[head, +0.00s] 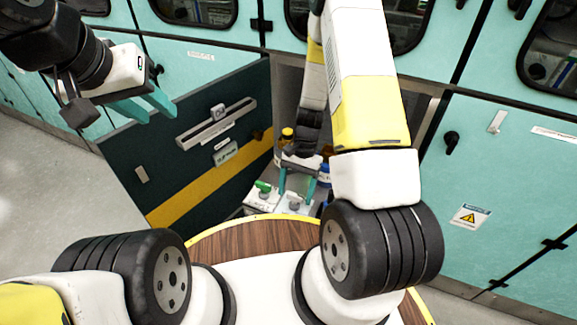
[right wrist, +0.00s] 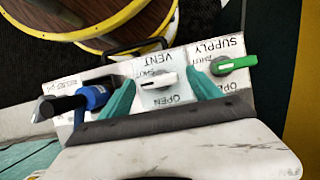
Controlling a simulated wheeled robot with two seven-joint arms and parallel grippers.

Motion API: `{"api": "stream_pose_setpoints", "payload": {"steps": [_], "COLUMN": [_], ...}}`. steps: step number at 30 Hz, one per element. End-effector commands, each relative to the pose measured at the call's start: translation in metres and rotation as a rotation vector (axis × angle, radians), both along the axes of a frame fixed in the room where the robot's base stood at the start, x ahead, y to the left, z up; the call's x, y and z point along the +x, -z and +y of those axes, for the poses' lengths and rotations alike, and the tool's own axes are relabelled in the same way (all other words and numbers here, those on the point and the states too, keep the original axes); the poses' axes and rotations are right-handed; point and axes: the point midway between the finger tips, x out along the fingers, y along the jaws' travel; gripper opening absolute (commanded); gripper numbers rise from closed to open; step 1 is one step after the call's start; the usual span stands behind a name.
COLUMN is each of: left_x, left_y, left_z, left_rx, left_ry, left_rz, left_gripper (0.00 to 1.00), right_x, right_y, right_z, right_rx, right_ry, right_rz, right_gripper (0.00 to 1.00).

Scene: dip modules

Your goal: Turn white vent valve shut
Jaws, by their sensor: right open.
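The white vent valve (right wrist: 158,80) sits on a light panel marked VENT, SHUT and OPEN. In the right wrist view its handle lies roughly crosswise, between the two teal fingers of my right gripper (right wrist: 163,98). The fingers are open, one on each side, with gaps to the handle. In the head view my right gripper (head: 297,183) is low over the panel, inside the open cabinet. My left gripper (head: 147,108) is open and empty at upper left, in front of the dark door and far from the valve.
A green supply valve handle (right wrist: 236,63) is close beside one right finger. A blue and black fitting (right wrist: 90,98) is close to the other. The dark open door (head: 190,160) bounds the cabinet on the left; a teal door (head: 500,180) stands at right.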

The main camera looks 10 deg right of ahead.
Motion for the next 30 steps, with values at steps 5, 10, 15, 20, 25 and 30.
{"api": "stream_pose_setpoints", "payload": {"steps": [5,10,15,20,25,30], "left_x": [0.000,0.000,0.000,0.000,0.000,0.000], "left_y": [0.000,0.000,0.000,0.000,0.000,0.000], "left_z": [0.000,0.000,0.000,0.000,0.000,0.000], "left_rx": [0.000,0.000,0.000,0.000,0.000,0.000], "left_ry": [0.000,0.000,0.000,0.000,0.000,0.000], "left_rz": [0.000,0.000,0.000,0.000,0.000,0.000], "left_gripper": [0.36,0.36,0.36,0.36,0.36,0.36], "right_x": [0.001,0.009,0.019,0.024,0.025,0.025], "right_y": [-0.003,-0.025,-0.052,-0.068,-0.072,-0.072], "right_z": [-0.001,-0.006,-0.012,-0.016,-0.017,-0.017], "right_rx": [0.000,-0.001,0.000,0.000,0.000,0.000], "right_ry": [-0.001,0.001,0.000,0.000,0.000,0.000], "right_rz": [-0.001,-0.004,-0.005,-0.002,0.000,0.000], "right_gripper": [0.73,0.73,0.73,0.73,0.73,0.73]}}
